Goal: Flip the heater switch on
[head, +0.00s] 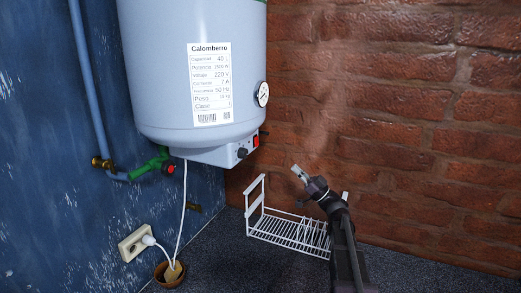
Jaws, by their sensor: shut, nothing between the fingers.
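The heater (155,70) is a pale grey-blue cylinder against the wall at the upper left of the head view. A small control panel (238,153) juts from its underside. The panel carries a red switch (256,141) at its right end and a dark knob (242,153) beside it. Whether the switch is on or off is too small to tell. My gripper (299,171) is shut and empty. It appears to the right of the panel and lower in the picture, apart from the switch, with its fingers pointing up and left.
A white wire rack (262,222) is behind and below my gripper. A blue pipe (84,70) with a red-handled valve (170,169) is at left. A white cord (181,215) hangs below the heater near a wall socket (134,244). A brick wall (400,120) bounds the right.

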